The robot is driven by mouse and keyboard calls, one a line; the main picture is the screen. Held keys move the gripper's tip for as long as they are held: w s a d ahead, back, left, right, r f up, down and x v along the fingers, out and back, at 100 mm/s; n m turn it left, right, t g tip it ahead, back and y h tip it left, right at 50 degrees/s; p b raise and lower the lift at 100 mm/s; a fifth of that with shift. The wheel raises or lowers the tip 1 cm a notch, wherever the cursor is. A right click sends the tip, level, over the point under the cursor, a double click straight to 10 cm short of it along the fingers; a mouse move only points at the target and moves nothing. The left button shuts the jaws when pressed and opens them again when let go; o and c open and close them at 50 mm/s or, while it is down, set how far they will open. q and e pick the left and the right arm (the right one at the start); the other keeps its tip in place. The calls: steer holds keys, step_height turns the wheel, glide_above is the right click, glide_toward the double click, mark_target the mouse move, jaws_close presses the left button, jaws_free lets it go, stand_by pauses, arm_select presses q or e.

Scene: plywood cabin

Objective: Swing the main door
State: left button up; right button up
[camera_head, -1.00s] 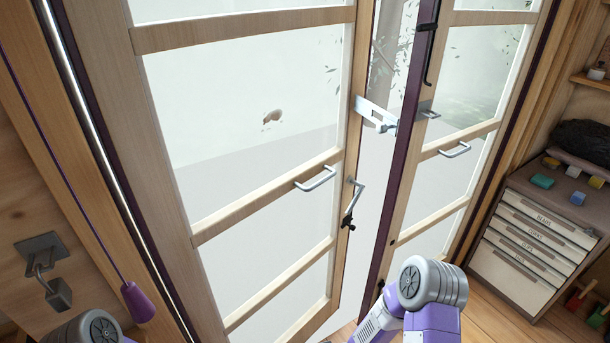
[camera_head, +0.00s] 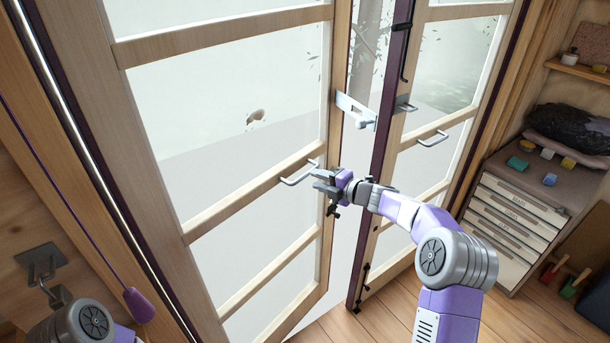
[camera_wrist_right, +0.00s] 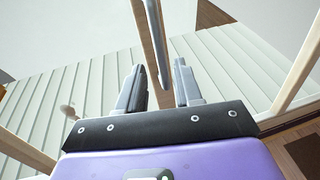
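The main door is a double door with pale wooden frames and glass panes. Its left leaf (camera_head: 225,205) stands ajar, with a gap beside the dark-edged right leaf (camera_head: 384,150). A silver D-shaped handle (camera_head: 297,179) is on the left leaf's middle rail. My right gripper (camera_head: 318,180) is at this handle's right end. In the right wrist view, its two fingers (camera_wrist_right: 158,88) are apart, and a grey bar (camera_wrist_right: 156,45), seemingly the handle, reaches between them. I cannot tell whether they touch it. My left gripper is out of view; only part of my left arm shows at bottom left.
A drawer cabinet (camera_head: 515,215) stands at the right. A purple pull (camera_head: 138,305) hangs on a cord at left. Wooden floor (camera_head: 500,315) is clear in front.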

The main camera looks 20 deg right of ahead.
mark_target(306, 176)
steer(key=x, duration=0.6)
jaws_close()
